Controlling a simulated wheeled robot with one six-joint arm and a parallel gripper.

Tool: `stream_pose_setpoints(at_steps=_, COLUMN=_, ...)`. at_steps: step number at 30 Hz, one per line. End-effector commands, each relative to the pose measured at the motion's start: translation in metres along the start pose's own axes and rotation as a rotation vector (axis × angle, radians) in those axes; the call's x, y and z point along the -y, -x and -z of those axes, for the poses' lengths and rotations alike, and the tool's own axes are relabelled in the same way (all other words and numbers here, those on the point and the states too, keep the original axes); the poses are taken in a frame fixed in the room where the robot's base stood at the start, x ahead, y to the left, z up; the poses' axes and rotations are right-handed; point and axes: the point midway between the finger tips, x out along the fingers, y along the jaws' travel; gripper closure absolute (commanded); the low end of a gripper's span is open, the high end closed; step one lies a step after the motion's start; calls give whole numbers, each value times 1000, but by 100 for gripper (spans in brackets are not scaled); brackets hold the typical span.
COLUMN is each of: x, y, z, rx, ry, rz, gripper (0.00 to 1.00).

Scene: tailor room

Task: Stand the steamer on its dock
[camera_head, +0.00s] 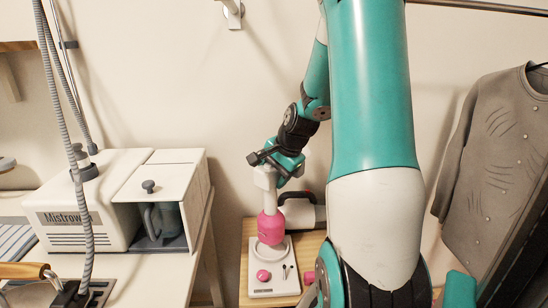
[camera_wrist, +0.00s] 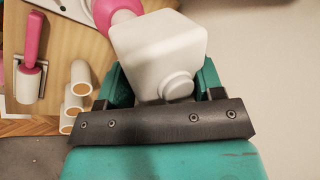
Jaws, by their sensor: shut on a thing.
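The steamer has a white head (camera_head: 265,178), a pale neck and a pink lower body (camera_head: 271,228). My gripper (camera_head: 280,168) is shut on its white upper part and holds it about upright, pink end down. In the wrist view the white part (camera_wrist: 160,45) sits between my fingers, with a bit of pink beyond it. The dock (camera_head: 262,291) is a white plate with a pale ring and a pink knob, on a small wooden table. The pink end is at the ring; I cannot tell whether it touches or is seated.
A white appliance with a dark handle (camera_head: 297,196) stands behind the steamer. In the wrist view, a pink-handled roller (camera_wrist: 30,68) and several white rolls (camera_wrist: 81,78) are near the table edge. A Mistrow machine (camera_head: 75,218) stands left; a grey garment (camera_head: 500,165) hangs right.

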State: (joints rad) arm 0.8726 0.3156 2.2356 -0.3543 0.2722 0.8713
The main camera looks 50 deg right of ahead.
Motion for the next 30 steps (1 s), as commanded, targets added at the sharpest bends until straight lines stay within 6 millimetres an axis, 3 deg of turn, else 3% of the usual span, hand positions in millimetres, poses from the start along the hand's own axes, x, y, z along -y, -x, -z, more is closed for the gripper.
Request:
stream_pose_setpoints(at_steps=13, x=-18, y=-40, z=0, rx=0, ry=1, rz=3, gripper=100)
stream_pose_setpoints(at_steps=26, x=-21, y=-45, z=0, rx=-2, ry=1, rz=3, gripper=100)
stream_pose_setpoints(at_steps=27, x=-22, y=-46, z=0, rx=0, ry=0, rz=0, gripper=37)
stream_pose_setpoints(at_steps=30, x=-22, y=-46, z=0, rx=0, ry=0, rz=0, gripper=14)
